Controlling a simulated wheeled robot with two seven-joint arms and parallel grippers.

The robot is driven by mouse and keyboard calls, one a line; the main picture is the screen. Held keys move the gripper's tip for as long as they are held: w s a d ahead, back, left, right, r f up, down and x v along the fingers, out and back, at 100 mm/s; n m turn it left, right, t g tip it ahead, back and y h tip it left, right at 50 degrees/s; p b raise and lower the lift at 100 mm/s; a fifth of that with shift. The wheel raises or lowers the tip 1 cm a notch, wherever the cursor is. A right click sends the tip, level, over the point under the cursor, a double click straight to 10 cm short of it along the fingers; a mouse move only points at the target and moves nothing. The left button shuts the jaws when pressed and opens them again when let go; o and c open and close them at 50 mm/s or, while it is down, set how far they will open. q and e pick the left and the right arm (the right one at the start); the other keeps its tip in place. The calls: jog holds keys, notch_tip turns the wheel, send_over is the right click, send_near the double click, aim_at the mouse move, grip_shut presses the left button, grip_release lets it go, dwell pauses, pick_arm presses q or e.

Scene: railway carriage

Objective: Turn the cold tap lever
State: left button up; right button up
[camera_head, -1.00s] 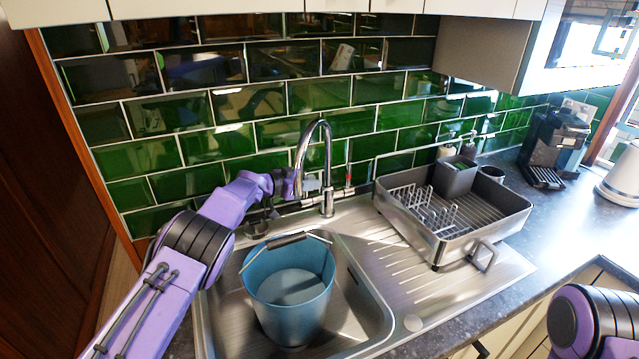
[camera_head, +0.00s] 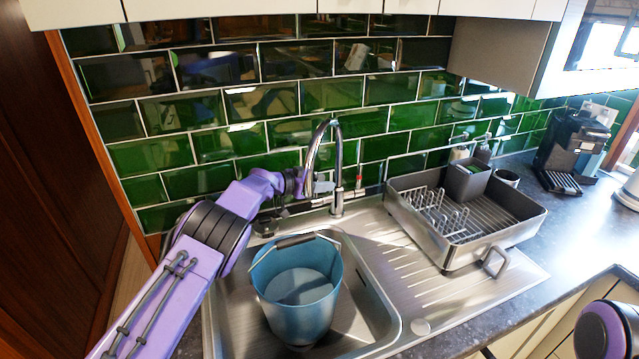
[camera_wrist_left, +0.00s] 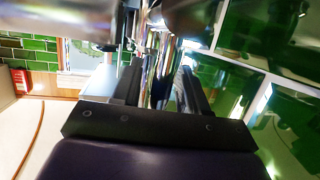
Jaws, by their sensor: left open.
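The chrome gooseneck tap (camera_head: 338,178) stands behind the sink, upright. A lever with a red mark (camera_head: 359,184) shows just right of its column. The cold tap lever cannot be made out clearly; my left gripper covers the area left of the column. My left gripper (camera_head: 318,188) is beside the tap's left side, low down. In the left wrist view its two dark fingers (camera_wrist_left: 163,85) are apart, with chrome tap parts (camera_wrist_left: 160,68) in line between them. I cannot tell whether they touch. My right gripper is out of view.
A blue bucket (camera_head: 297,300) stands in the steel sink (camera_head: 235,318). A dish rack (camera_head: 508,222) sits on the drainer to the right. A coffee machine (camera_head: 572,140) stands farther right. The green tiled wall (camera_head: 225,140) is close behind the tap.

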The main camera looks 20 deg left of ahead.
pick_arm(q)
jog(key=b+v, duration=0.2)
jog(key=v, duration=0.8)
jog(key=shift+b, duration=0.4)
jog(key=shift+s+a, duration=0.1)
jog(key=shift+s, duration=0.05)
